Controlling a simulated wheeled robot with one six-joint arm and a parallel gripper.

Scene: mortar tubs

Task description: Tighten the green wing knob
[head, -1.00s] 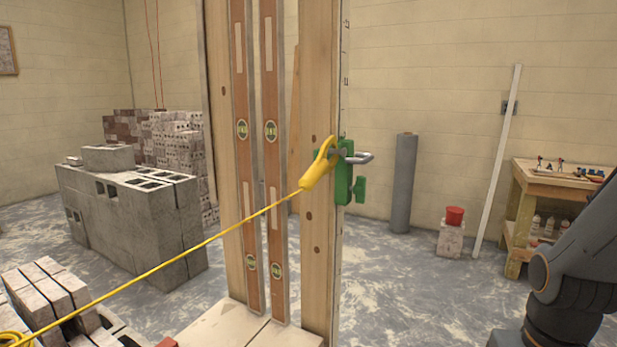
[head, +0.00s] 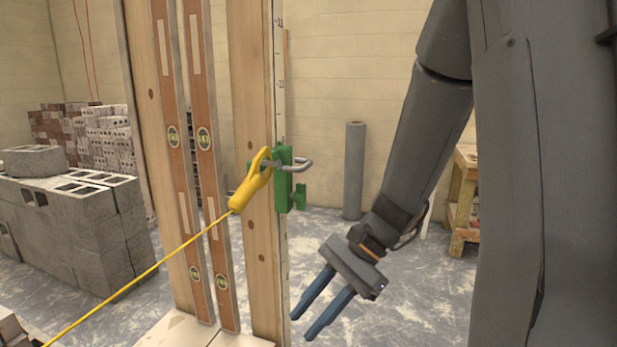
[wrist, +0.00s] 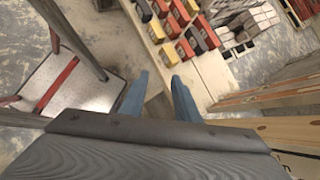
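The green wing knob (head: 299,196) sticks out at the lower right of a green clamp body (head: 283,180) on the right edge of a wooden post. A metal hook (head: 303,164) juts from the clamp's right side, and a yellow line holder (head: 250,185) hangs at its left with a taut yellow string. My gripper (head: 308,327) is open and empty, below and slightly right of the knob and apart from it, its two blue fingers pointing down and left. In the wrist view the blue fingers (wrist: 154,96) are spread with nothing between them. The knob is not visible there.
The wooden post (head: 258,240) holds a scale strip beside the clamp. Two spirit levels (head: 204,138) stand left of it. Grey blocks (head: 75,215) are stacked at left. A grey roll (head: 354,170) stands behind. In the wrist view, red and yellow items (wrist: 180,25) lie on a board.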

